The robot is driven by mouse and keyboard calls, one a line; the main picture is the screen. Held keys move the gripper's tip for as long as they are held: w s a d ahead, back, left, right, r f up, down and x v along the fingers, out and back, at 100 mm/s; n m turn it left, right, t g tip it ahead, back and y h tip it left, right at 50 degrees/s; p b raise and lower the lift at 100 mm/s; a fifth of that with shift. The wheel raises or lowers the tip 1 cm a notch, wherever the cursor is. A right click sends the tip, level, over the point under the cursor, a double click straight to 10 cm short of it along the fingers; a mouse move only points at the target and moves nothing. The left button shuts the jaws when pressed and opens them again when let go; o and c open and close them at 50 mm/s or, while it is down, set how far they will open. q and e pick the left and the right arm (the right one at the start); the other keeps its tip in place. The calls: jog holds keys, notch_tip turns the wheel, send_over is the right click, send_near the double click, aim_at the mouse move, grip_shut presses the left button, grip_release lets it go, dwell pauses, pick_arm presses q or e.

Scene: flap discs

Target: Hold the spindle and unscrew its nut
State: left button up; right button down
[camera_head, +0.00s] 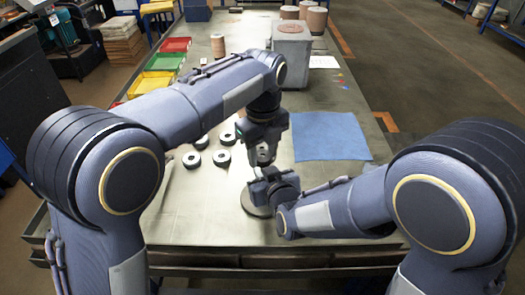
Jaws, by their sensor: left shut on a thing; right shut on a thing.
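The spindle stands near the front of the table, and its round dark base (252,204) shows below my grippers. My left gripper (262,158) points straight down from above and is shut at the spindle's top, where the nut is; the nut itself is hidden by the fingers. My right gripper (262,184) comes in low from the right and is shut on the spindle below the left one. The spindle's shaft is mostly hidden behind the grippers.
Several black flap discs (192,160) lie left of the spindle. A blue cloth (330,136) lies to the right. Red (175,45), yellow (163,62) and green trays line the left edge. A grey box (292,48) stands farther back. The table's front left is clear.

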pick_arm(q)
jog(key=n, duration=1.2)
jog(key=shift+n, duration=0.4)
jog(key=n, duration=0.2)
jog(key=shift+n, duration=0.3)
jog(key=n, duration=0.5)
jog(key=shift+r, duration=0.1)
jog(key=n, duration=0.2)
jog(key=shift+n, duration=0.4)
jog(key=n, duration=0.7)
jog(key=shift+n, duration=0.4)
jog(key=n, duration=2.1)
jog(key=shift+r, duration=0.1)
jog(key=n, duration=0.7)
jog(key=shift+n, duration=0.4)
